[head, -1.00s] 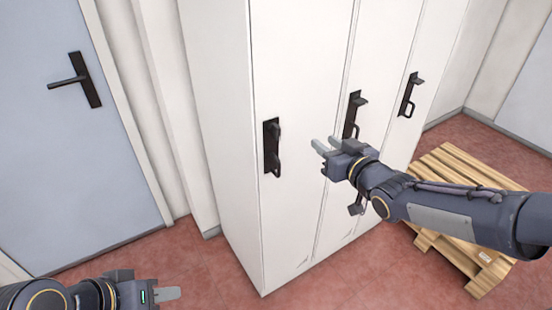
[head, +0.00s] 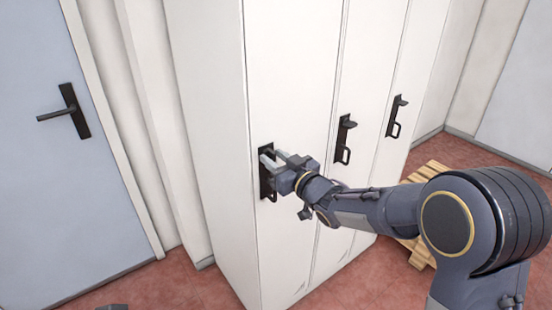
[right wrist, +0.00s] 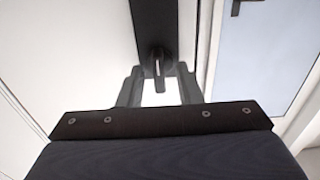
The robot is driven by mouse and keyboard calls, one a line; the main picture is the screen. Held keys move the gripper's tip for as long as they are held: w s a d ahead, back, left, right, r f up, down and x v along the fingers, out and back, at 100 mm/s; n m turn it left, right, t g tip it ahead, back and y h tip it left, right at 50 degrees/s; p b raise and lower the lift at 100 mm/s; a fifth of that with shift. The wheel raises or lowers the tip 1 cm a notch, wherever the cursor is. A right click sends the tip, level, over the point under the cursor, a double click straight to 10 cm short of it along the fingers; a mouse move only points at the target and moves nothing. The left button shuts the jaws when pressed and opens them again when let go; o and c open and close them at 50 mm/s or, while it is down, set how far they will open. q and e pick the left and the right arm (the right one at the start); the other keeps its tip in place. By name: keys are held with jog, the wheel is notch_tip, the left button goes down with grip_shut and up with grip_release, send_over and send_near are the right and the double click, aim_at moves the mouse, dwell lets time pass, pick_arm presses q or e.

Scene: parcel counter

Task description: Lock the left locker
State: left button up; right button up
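The left locker (head: 290,70) is the nearest of three white doors, and its door looks shut. Its black lock plate (head: 263,187) has a pull handle at the lower end, partly hidden by my right gripper. My right gripper (head: 272,155) is at the plate's upper part. In the right wrist view its two grey fingers (right wrist: 158,90) are apart, one on each side of a small dark turn knob (right wrist: 158,62) on the plate. I cannot tell whether they touch it. Only a dark sliver of my left arm shows at the bottom left of the head view.
The middle locker's handle (head: 344,140) and the right locker's handle (head: 396,116) are to the right. A wooden pallet (head: 432,176) lies on the red floor behind my right arm. A blue door (head: 50,180) stands at left.

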jog(key=shift+c, duration=0.3)
grip_shut()
jog(key=shift+f+n+b, duration=0.2)
jog(key=shift+n+b, duration=0.1)
jog(key=shift+b, duration=0.35)
jog(key=shift+s+a+f+n+b, duration=0.1)
jog(key=shift+n+b, duration=4)
jog(key=shift+n, duration=0.2)
jog(key=shift+a+f+n+b, duration=0.1)
jog(key=shift+n+b, duration=4)
jog(key=shift+n, duration=0.2)
jog(key=shift+r, duration=0.1)
